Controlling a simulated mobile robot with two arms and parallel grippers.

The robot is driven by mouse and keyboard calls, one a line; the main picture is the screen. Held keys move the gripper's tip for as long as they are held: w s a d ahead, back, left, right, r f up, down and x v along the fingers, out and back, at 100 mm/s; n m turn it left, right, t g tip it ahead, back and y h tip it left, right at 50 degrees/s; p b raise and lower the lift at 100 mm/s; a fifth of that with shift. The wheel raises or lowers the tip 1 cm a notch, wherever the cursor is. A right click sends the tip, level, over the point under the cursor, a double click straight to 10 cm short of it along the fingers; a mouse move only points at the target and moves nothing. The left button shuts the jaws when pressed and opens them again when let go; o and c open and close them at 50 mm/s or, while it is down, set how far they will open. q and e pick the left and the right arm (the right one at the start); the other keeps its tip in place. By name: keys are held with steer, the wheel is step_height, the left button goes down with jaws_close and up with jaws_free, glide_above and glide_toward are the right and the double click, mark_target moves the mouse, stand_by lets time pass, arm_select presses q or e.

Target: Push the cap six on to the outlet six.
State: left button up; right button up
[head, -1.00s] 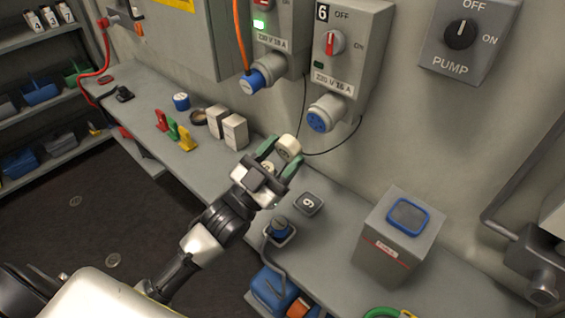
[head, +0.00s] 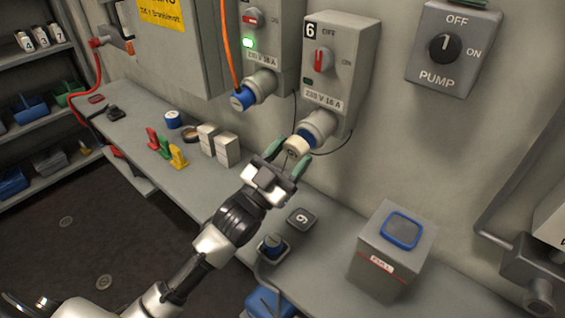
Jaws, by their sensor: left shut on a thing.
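The outlet six (head: 318,126) is a round blue-faced socket at the bottom of the grey box marked 6 (head: 341,72). My left gripper (head: 287,163) has green fingertips and is shut on the cap six (head: 296,147), a small cream-white round piece. The cap is at the lower left edge of the outlet's blue face and partly overlaps it in the head view. I cannot tell whether they touch. A thin black cord hangs behind the outlet. My right gripper is not in view.
A neighbouring box with a green light has a blue plug and orange cable (head: 243,98) in its outlet. Below are a bench with white blocks (head: 227,151), coloured clips (head: 178,156), a dark tile marked 6 (head: 300,218) and a grey bin (head: 384,283).

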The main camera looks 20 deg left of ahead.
arm_select(q)
steer(key=shift+w+d+r, duration=0.1)
steer(key=shift+w+d, duration=0.1)
steer(key=shift+w, duration=0.25)
steer(key=shift+p, duration=0.3)
stand_by(1.7)
steer(key=shift+w+d, duration=0.15)
steer(key=shift+w, duration=0.35)
stand_by(0.4)
steer(key=o, duration=0.9)
steer(key=shift+o, duration=0.2)
steer(key=shift+s, duration=0.1)
